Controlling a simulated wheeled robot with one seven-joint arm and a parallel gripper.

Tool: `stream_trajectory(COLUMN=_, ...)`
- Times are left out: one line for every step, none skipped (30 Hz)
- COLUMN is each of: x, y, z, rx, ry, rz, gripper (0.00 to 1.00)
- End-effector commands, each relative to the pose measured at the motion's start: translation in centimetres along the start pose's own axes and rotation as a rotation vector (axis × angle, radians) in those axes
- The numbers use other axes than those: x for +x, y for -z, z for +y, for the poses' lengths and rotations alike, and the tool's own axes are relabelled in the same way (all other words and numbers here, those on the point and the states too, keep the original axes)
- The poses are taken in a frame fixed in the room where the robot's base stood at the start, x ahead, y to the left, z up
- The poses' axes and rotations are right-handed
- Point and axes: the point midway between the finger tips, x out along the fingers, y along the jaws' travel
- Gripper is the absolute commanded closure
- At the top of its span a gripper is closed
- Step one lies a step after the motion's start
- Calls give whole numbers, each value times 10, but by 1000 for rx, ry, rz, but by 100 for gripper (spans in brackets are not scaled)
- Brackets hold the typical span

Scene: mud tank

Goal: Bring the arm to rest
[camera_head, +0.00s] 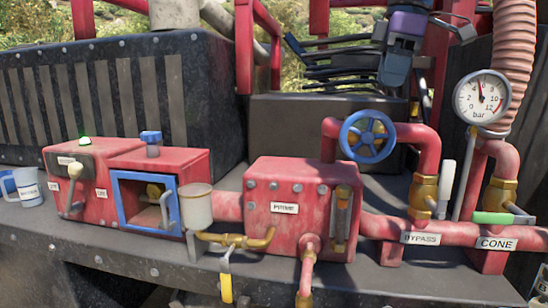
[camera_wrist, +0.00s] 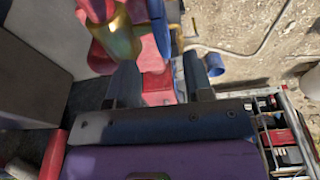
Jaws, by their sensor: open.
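My gripper (camera_head: 393,84) hangs at the top right of centre in the head view, with its purple and blue-grey body above. It points down over the dark block behind the red pipes and appears apart from them. In the wrist view the two dark fingers of my gripper (camera_wrist: 160,82) stand wide apart. Nothing is held between them. Red pipework shows beyond the fingers, with a brass fitting (camera_wrist: 121,40) close to the camera at the top.
Below my gripper are a blue handwheel (camera_head: 367,137), a red PRIME box (camera_head: 300,205) and brass valves (camera_head: 423,193). A pressure gauge (camera_head: 482,97) and ribbed hose (camera_head: 515,45) stand at the right. A blue-framed box (camera_head: 146,203) and a jug (camera_head: 28,187) are at the left.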

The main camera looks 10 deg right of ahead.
Motion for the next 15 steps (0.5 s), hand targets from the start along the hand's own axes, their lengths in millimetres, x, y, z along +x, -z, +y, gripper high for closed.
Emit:
stream_trajectory(x=3, y=-6, z=-7, rx=35, ry=-11, rz=3, gripper=53)
stream_trajectory(x=6, y=-10, z=-11, rx=64, ry=-21, rz=5, gripper=53)
stream_trajectory(x=10, y=-16, z=-17, rx=109, ry=-35, rz=8, gripper=53)
stream_trajectory(x=14, y=-20, z=-22, rx=146, ry=-47, rz=11, gripper=53)
stream_trajectory(x=18, y=-25, z=-28, rx=186, ry=-60, rz=15, gripper=53)
stream_trajectory(x=25, y=-31, z=-36, rx=239, ry=-77, rz=21, gripper=53)
stream_trajectory(x=30, y=-36, z=-42, rx=281, ry=-90, rz=26, gripper=53)
stream_trajectory(x=35, y=-41, z=-48, rx=323, ry=-103, rz=31, gripper=53)
stream_trajectory(x=42, y=-48, z=-56, rx=378, ry=-121, rz=38, gripper=53)
stream_trajectory(x=48, y=-52, z=-61, rx=418, ry=-135, rz=44, gripper=53)
stream_trajectory(x=53, y=-57, z=-67, rx=457, ry=-148, rz=50, gripper=53)
stream_trajectory(x=61, y=-63, z=-75, rx=510, ry=-166, rz=60, gripper=53)
stream_trajectory(x=67, y=-68, z=-81, rx=550, ry=-178, rz=67, gripper=53)
stream_trajectory(x=74, y=-72, z=-87, rx=589, ry=-191, rz=74, gripper=53)
stream_trajectory(x=82, y=-79, z=-95, rx=641, ry=-208, rz=85, gripper=53)
